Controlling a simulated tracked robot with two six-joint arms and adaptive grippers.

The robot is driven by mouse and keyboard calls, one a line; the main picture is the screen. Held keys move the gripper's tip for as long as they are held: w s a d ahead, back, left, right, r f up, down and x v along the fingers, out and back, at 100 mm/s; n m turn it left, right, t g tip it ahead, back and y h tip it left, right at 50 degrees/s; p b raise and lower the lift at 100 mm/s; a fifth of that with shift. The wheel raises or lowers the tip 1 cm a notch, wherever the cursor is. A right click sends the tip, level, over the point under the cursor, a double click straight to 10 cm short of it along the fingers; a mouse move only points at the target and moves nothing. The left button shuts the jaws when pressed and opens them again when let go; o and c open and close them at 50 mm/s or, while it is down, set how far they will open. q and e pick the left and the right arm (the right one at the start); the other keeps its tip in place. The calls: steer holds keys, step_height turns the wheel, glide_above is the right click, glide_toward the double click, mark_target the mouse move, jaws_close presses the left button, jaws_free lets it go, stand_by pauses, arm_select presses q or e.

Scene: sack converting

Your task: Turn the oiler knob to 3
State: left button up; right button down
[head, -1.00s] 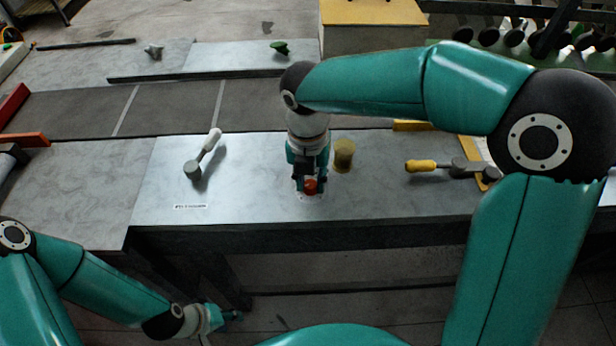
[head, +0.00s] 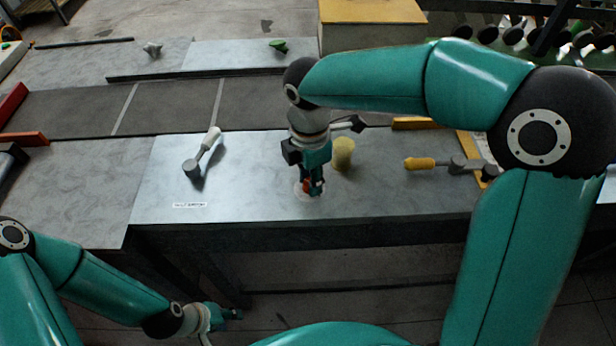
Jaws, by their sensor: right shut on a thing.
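The oiler knob (head: 306,186) is a small red knob on a pale round dial on the metal table, mostly hidden by my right gripper. My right gripper (head: 313,188) points down from above and is shut on the knob. The dial's numbers cannot be read, so I cannot tell which setting the knob is at. My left gripper (head: 234,314) hangs low in front of the table, far from the knob; its fingers are too small to tell open or shut.
A yellow cylinder (head: 343,152) stands just right of my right gripper. A white-handled lever (head: 207,146) is to the left, a yellow-handled lever (head: 420,163) to the right. A small label (head: 190,205) lies near the table's front edge. A dark belt (head: 165,105) runs behind.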

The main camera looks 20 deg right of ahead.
steer(key=m, duration=0.4)
steer(key=shift+w+a+m+b, duration=0.1)
steer(key=shift+m+b, duration=0.2)
steer(key=m+b, duration=0.1)
steer(key=m, duration=0.9)
steer(key=shift+r+b, duration=0.1)
steer(key=shift+b, duration=0.3)
steer(key=m+b, duration=0.1)
steer(key=m, duration=0.4)
steer(key=shift+t, duration=0.3)
steer(key=m+b, duration=0.1)
steer(key=m, duration=0.8)
steer(key=shift+m+b, duration=0.3)
steer(key=shift+b, duration=0.1)
steer(key=m+b, duration=0.1)
steer(key=m, duration=0.8)
steer(key=shift+b, duration=0.35)
steer(key=shift+m, duration=0.4)
